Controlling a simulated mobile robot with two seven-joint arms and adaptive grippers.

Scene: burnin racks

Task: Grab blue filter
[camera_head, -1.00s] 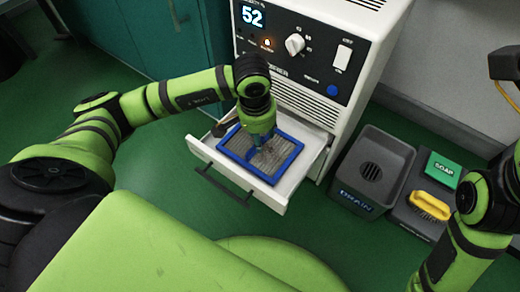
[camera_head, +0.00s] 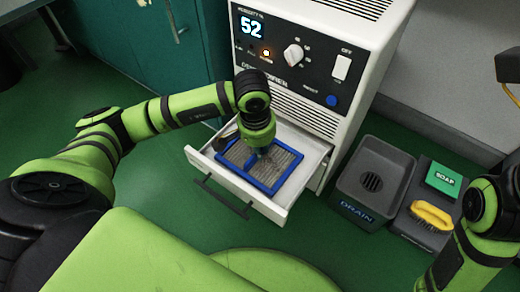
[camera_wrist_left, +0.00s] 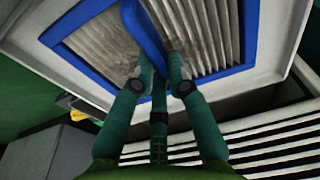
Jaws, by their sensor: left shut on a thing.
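The blue filter (camera_head: 287,172) is a blue frame with grey, dirty pleats and a blue bar across its middle. It lies in the pulled-out white drawer (camera_head: 318,168) of the dehumidifier. My left gripper (camera_head: 259,153) points down over the filter and is shut on its middle bar. In the left wrist view, the gripper's two green fingers (camera_wrist_left: 160,80) stand on either side of the filter's blue bar (camera_wrist_left: 148,38). The fingers hide part of the bar. My right arm shows at the right edge, but its gripper is out of the picture.
The white dehumidifier (camera_head: 357,88) stands behind the drawer, its display reading 52. A dark drain bin (camera_head: 348,190) stands to the right, beside a tray with a green soap box (camera_head: 443,179) and a yellow brush (camera_head: 431,216). Green floor lies open before the drawer.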

